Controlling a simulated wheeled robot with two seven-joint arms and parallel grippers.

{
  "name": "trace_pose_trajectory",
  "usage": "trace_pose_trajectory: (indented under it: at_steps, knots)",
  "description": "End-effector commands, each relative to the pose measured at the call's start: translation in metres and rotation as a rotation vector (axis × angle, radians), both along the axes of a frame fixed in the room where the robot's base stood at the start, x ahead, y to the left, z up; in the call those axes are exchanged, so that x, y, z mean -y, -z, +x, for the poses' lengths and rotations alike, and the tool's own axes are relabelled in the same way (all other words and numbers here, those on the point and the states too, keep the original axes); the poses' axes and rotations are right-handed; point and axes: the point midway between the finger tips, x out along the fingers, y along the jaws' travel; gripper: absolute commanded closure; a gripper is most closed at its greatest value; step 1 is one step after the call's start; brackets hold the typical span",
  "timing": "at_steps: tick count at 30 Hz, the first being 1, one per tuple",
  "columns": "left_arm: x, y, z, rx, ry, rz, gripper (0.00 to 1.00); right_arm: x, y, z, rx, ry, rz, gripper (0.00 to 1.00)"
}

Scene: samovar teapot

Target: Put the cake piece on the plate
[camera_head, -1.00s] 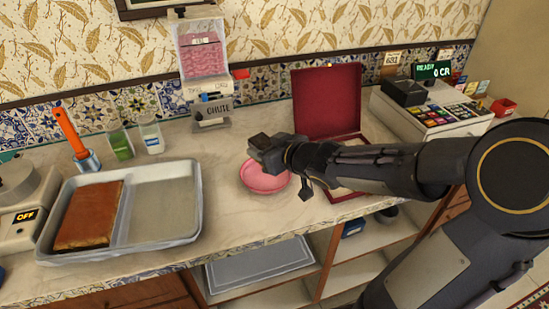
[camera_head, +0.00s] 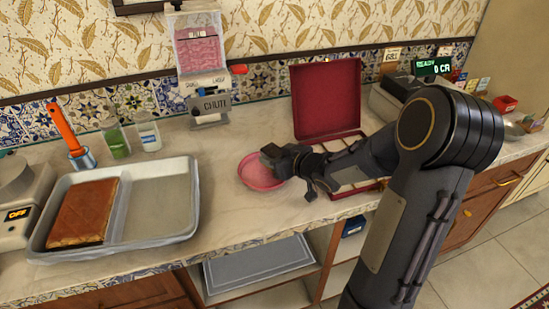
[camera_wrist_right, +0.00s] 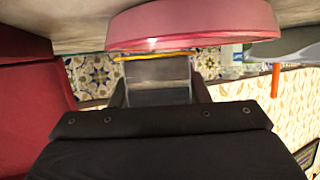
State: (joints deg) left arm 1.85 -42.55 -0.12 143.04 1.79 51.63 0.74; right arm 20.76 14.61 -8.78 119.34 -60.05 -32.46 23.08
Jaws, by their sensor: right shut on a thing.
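A brown rectangular cake slab (camera_head: 84,211) lies in the left half of the metal tray (camera_head: 160,238) in the head view. No separate cut piece can be made out. The round pink plate (camera_head: 252,176) is at the middle of the counter, and its rim (camera_wrist_right: 195,32) crosses the top of the right wrist view. My right gripper (camera_head: 272,158) is at the plate's right rear edge, shut on its rim; the fingers (camera_wrist_right: 157,72) hide the exact contact. I cannot tell whether the plate rests on the counter. My left gripper is not in view.
An open red box (camera_head: 328,100) stands right of the plate, close to my right arm. A chute dispenser (camera_head: 210,107) stands behind. Two glasses (camera_head: 149,133) and an orange-handled tool (camera_head: 66,135) stand behind the tray. Bare counter (camera_head: 220,215) separates tray and plate.

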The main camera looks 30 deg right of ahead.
Motion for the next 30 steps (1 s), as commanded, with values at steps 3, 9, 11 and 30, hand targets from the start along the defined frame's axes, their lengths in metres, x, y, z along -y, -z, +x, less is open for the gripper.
trace_pose_trajectory:
  at_steps: [3, 9, 11, 30]
  knots:
    - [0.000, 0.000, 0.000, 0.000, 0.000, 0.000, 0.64, 0.000, 0.000, 0.000, 0.000, 0.000, 0.000, 0.82]
    - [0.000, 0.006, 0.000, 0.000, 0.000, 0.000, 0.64, 0.000, 0.007, 0.000, 0.000, 0.000, 0.000, 0.82]
    - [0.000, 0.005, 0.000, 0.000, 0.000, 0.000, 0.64, 0.000, 0.006, 0.000, 0.000, 0.000, 0.000, 0.55]
    - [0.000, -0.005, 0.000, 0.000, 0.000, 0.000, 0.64, 0.004, -0.010, -0.017, 0.000, 0.004, -0.001, 0.37]
